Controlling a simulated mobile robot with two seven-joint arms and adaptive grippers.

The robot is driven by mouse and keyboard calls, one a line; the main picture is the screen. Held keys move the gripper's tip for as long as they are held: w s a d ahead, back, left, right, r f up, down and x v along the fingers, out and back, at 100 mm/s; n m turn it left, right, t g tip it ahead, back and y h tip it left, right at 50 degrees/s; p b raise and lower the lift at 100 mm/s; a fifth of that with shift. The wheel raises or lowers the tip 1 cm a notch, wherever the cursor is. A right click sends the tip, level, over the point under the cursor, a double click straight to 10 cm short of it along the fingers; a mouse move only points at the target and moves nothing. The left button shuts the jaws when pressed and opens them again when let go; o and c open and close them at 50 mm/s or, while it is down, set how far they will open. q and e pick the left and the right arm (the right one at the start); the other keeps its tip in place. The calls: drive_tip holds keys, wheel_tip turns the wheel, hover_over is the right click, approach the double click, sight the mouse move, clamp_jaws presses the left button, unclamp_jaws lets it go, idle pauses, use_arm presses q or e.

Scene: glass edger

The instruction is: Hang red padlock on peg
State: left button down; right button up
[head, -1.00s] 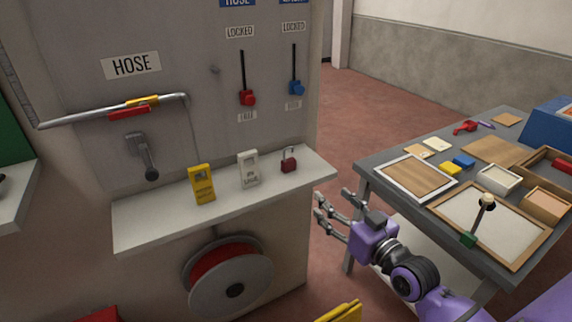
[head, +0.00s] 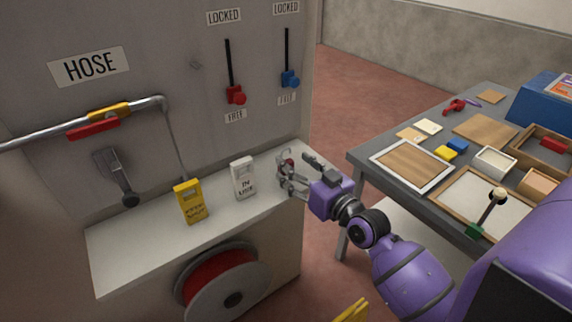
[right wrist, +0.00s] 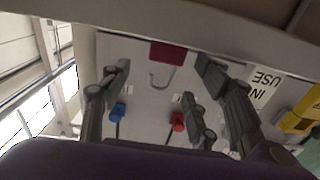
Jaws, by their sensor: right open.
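The red padlock (right wrist: 168,53) stands on the white shelf (head: 140,245), near its right end. In the right wrist view, which is upside down, its body and grey shackle show between my spread fingers. In the head view my right gripper (head: 284,176) mostly hides it, with only a bit of red (head: 287,155) showing. My right gripper is open, with its fingers on either side of the padlock and no clear grip on it. A small peg (head: 196,65) sticks out of the grey panel above the shelf. My left gripper is out of view.
A yellow tag (head: 190,202) and a white "IN USE" tag (head: 243,178) stand on the shelf left of my gripper. Red (head: 236,95) and blue (head: 290,79) levers are on the panel above. A hose reel (head: 225,285) is below. A cluttered table (head: 355,160) stands right.

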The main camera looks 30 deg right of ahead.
drive_tip(key=w, duration=0.2)
drive_tip(key=w+a, duration=0.1)
drive_tip(key=w, duration=0.1)
drive_tip(key=shift+w, duration=0.1)
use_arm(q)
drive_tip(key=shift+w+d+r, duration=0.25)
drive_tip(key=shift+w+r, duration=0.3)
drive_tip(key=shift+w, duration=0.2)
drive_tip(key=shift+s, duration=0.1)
use_arm(e)
drive_tip(key=shift+c, duration=1.1)
drive_tip(key=c, duration=1.1)
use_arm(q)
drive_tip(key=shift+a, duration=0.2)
use_arm(e)
clamp_jaws()
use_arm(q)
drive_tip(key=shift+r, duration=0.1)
use_arm(e)
drive_tip(key=shift+r, duration=0.15)
